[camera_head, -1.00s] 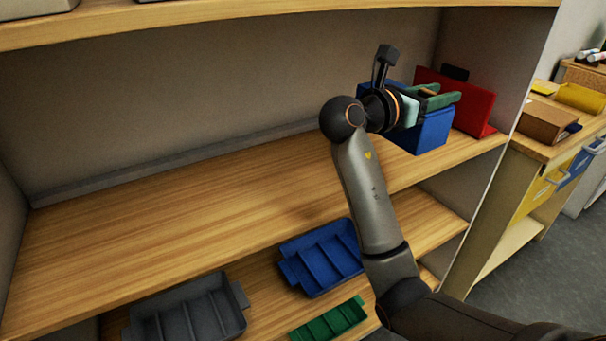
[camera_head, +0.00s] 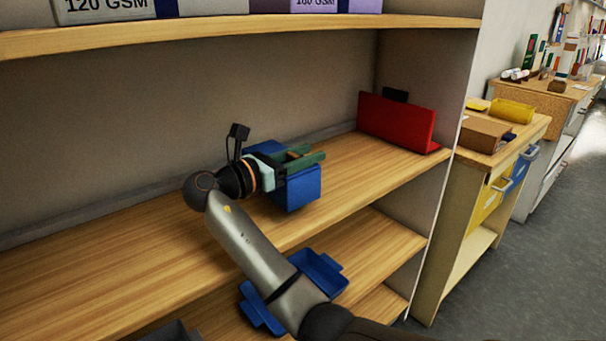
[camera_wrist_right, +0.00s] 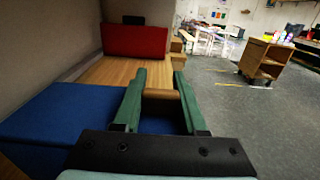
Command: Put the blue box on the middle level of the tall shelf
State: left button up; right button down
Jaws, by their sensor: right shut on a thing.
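The blue box (camera_head: 301,190) is at the middle level of the tall shelf (camera_head: 357,187), over the right half of its wooden board. I cannot tell whether its underside touches the board. My right gripper (camera_head: 312,155) is shut on the box at its top. In the right wrist view, a tan bar (camera_wrist_right: 161,94) shows between the green fingers (camera_wrist_right: 160,95), and the box's blue surface (camera_wrist_right: 60,118) spreads to the left. The gripper hides part of the box. My left gripper is not in view.
A red binder-like object (camera_head: 397,122) stands at the board's right end, apart from the box. Board to the left is clear. Reams (camera_head: 105,8) sit on the level above. A blue tray (camera_head: 320,272) lies below. A cabinet with drawers (camera_head: 490,195) stands to the right.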

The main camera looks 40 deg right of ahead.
notch_tip(320, 180, down, 4)
jog(key=shift+w+a+r+b, duration=0.15)
jog(key=shift+b, duration=0.45)
jog(key=shift+r, duration=0.1)
jog(key=shift+c, duration=2.3)
grip_release()
jog(key=shift+a, duration=0.15)
jog(key=a, duration=0.4)
jog(key=a+p, duration=0.1)
jog(key=a, duration=0.2)
jog(key=s+a, duration=0.1)
jog(key=a, duration=0.3)
jog(key=shift+a, duration=0.35)
